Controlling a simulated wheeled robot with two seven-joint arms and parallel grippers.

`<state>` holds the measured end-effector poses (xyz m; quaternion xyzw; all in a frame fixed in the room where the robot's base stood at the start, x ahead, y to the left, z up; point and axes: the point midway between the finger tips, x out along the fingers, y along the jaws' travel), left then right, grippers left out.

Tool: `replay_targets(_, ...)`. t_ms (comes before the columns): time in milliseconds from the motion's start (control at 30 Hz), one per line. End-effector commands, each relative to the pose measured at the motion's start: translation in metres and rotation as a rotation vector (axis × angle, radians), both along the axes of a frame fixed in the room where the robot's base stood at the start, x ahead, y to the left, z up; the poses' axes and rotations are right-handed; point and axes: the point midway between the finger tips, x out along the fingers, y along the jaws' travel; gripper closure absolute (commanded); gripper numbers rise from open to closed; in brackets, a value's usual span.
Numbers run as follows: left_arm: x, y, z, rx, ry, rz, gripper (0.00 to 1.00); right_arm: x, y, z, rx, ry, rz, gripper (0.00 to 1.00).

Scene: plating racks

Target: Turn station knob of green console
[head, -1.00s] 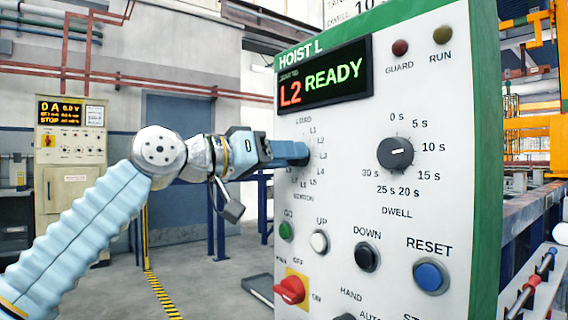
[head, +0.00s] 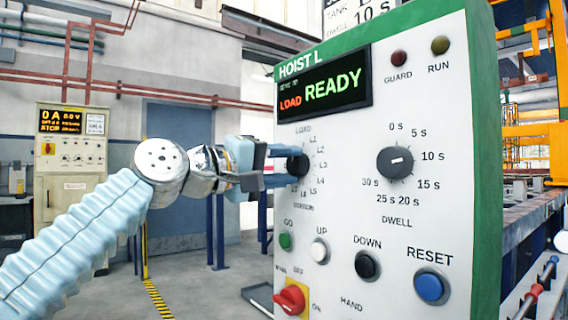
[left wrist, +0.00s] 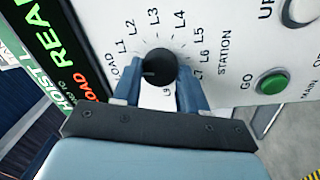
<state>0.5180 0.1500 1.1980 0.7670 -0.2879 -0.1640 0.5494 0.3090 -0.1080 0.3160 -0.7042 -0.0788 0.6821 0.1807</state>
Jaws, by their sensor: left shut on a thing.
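The green console (head: 485,150) is a white panel with green edges, headed HOIST L. Its black station knob (head: 298,165) sits inside a ring of labels from LOAD through L1, L2 and on. My left gripper (head: 284,166) reaches it from the left and is shut on it. In the left wrist view the blue fingers stand on either side of the station knob (left wrist: 160,67), whose pointer looks turned toward LOAD. The display (head: 325,80) reads LOAD in red and READY in green. My right gripper is not in view.
The dwell knob (head: 395,163) is to the right on the panel. Below are the green GO button (head: 286,241), white UP, black DOWN and blue RESET (head: 430,286) buttons, and a red switch (head: 289,299). A second cabinet (head: 70,180) stands behind at the left.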

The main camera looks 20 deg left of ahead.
Motion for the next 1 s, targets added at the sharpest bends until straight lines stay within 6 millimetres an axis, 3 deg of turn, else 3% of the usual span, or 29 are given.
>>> replay_targets(300, -0.0001, 0.0005, 0.0015, -0.109, 0.082, 0.002, 0.88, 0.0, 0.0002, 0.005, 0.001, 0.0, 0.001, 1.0)
replay_targets(900, -0.0001, 0.0005, 0.0008, -0.136, 0.102, 0.002, 0.88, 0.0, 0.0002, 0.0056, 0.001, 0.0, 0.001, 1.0)
replay_targets(933, 0.0, 0.0004, 0.0008, -0.136, 0.102, 0.002, 0.53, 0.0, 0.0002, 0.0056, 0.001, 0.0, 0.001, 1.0)
replay_targets(1000, 0.0, 0.0004, 0.0006, -0.135, 0.103, 0.002, 0.42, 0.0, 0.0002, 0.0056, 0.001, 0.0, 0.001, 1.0)
